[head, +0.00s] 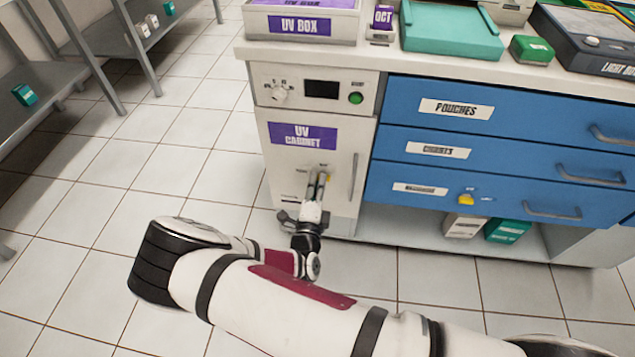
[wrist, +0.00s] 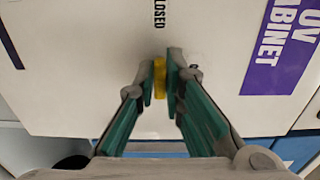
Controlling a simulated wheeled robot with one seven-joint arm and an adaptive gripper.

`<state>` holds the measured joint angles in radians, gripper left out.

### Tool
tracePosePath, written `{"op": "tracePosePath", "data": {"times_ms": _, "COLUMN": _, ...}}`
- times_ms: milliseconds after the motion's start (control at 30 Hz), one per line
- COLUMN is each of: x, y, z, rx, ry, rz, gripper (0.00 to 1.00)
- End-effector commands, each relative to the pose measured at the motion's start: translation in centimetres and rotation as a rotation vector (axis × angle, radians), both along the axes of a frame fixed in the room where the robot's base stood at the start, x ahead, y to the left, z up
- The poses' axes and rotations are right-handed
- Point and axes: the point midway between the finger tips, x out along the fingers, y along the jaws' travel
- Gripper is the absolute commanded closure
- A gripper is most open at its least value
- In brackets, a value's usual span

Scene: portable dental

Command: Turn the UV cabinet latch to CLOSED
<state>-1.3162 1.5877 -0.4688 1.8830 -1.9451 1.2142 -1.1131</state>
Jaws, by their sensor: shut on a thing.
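The white UV cabinet (head: 281,170) stands at the left end of the counter, its door closed against the front. Its purple label also shows in the wrist view (wrist: 284,45). The yellow latch (wrist: 159,82) is between the fingers of my gripper (wrist: 161,78), which is shut on it. In the wrist view the latch's visible edge lies upright in the picture, and the CLOSED marking (wrist: 159,14) sits above it, apart from it. In the head view my gripper (head: 319,180) is at the cabinet door and hides part of the latch.
A vertical door handle (head: 354,176) is right of the latch. A control panel with a knob (head: 280,94) and green button (head: 356,98) is above. Blue drawers (head: 400,105) stand to the right. Grey shelving (head: 60,75) is at the left, with clear tiled floor between.

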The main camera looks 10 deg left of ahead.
Motion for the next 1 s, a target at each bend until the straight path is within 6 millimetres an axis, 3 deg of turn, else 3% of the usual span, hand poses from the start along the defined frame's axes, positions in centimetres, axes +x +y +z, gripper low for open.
{"op": "tracePosePath", "data": {"times_ms": 533, "x": -0.04, "y": -0.06, "z": -0.17, "rx": -0.025, "ry": 0.004, "rz": -0.001, "gripper": 1.0}}
{"op": "tracePosePath", "data": {"times_ms": 567, "x": -0.04, "y": -0.06, "z": -0.17, "rx": -0.025, "ry": 0.004, "rz": -0.001, "gripper": 0.86}}
{"op": "tracePosePath", "data": {"times_ms": 633, "x": -0.04, "y": -0.06, "z": -0.15, "rx": -0.025, "ry": 0.004, "rz": -0.001, "gripper": 0.7}}
{"op": "tracePosePath", "data": {"times_ms": 1000, "x": -0.33, "y": 0.02, "z": -0.08, "rx": -0.023, "ry": 0.002, "rz": 0.0, "gripper": 0.7}}
